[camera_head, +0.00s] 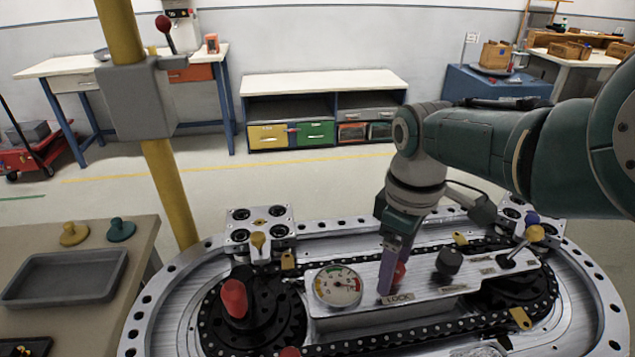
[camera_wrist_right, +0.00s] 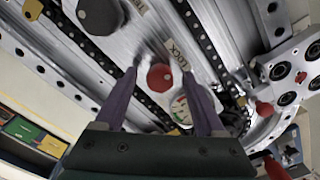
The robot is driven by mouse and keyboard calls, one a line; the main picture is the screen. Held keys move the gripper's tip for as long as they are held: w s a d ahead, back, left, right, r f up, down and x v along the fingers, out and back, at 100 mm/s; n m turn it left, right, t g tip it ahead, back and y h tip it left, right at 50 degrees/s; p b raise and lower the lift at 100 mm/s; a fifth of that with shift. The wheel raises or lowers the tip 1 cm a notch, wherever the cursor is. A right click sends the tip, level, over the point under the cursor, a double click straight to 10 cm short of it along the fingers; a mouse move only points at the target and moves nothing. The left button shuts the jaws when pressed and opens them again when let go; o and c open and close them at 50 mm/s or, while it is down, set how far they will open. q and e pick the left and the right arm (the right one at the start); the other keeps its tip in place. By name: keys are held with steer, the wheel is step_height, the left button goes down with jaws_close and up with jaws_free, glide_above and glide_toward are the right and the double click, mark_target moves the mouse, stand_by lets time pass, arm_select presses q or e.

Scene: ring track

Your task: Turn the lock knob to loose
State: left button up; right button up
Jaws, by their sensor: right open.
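The lock knob (camera_head: 400,273) is a small red knob on the silver centre plate beside the LOCK label (camera_head: 398,297). In the head view it is partly hidden behind the purple fingers of my right gripper (camera_head: 389,281). In the right wrist view the red lock knob (camera_wrist_right: 160,77) lies between the two spread fingers of my right gripper (camera_wrist_right: 159,82), with space on both sides. The gripper is open and points down at the plate. I cannot tell how far its tips are from the knob. My left gripper is out of view.
On the plate are a round dial gauge (camera_head: 338,286) and a black knob (camera_head: 449,262). A large red handle (camera_head: 234,297) stands on the left sprocket. A black chain runs around the plate inside the metal ring track (camera_head: 152,299). A yellow post (camera_head: 170,190) rises behind left.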

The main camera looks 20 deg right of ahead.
step_height(320, 180, up, 8)
steer(key=p, duration=0.5)
steer(key=shift+r, duration=0.6)
